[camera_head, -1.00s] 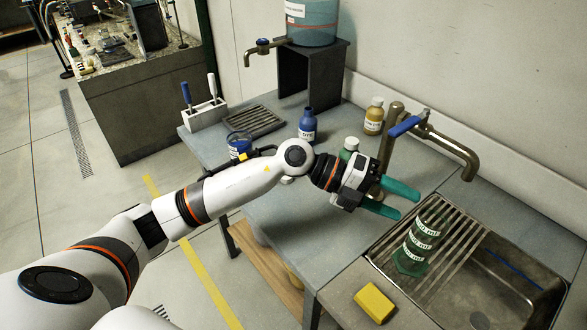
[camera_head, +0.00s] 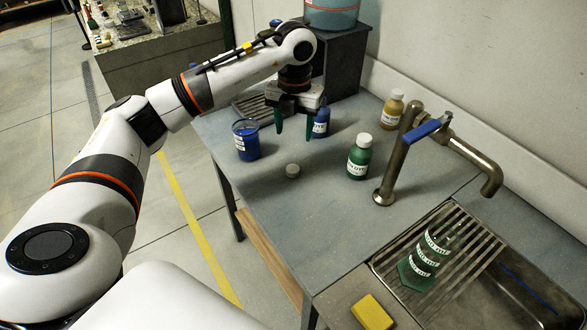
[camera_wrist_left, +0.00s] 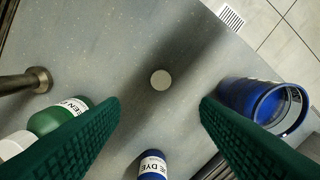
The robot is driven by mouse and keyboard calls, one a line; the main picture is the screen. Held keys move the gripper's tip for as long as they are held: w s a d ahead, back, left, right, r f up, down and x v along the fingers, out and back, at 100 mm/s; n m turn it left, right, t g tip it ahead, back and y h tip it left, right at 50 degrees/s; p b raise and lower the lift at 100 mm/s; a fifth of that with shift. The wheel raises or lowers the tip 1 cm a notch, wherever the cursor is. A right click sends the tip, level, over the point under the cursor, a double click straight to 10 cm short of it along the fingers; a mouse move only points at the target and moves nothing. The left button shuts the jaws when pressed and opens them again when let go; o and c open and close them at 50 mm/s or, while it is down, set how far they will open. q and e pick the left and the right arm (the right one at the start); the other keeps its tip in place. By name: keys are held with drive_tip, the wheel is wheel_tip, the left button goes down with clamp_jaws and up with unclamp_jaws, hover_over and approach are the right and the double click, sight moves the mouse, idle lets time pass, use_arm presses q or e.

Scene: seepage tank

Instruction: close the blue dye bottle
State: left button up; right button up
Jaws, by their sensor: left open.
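The blue dye bottle (camera_head: 321,122) stands upright on the grey table, partly behind my left gripper's right finger in the head view. Its label and lower body show in the left wrist view (camera_wrist_left: 152,166); its top is hidden or cut off in both views. A small round grey-white cap (camera_head: 292,170) lies on the table, nearer to me than the bottle; it also shows in the left wrist view (camera_wrist_left: 160,80). My left gripper (camera_head: 293,134) is open, points down and is empty between its green fingers, just left of the bottle. My right gripper is not in view.
A blue-filled beaker (camera_head: 246,140) stands left of the gripper. A sink rack (camera_head: 455,250) holds a green container. The table's front middle is clear.

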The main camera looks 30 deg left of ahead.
use_arm(q)
drive_tip(key=p, duration=0.1)
hover_over(293, 168)
wheel_tip(293, 168, down, 6)
drive_tip(key=shift+w+d+f, duration=0.1)
drive_tip(key=shift+f, duration=0.35)
drive_tip(key=shift+f, duration=0.1)
drive_tip(key=f+p, duration=0.2)
drive_tip(key=f, duration=0.2)
drive_tip(key=shift+s+f, duration=0.2)
drive_tip(key=shift+f, duration=0.3)
drive_tip(key=c, duration=1.1)
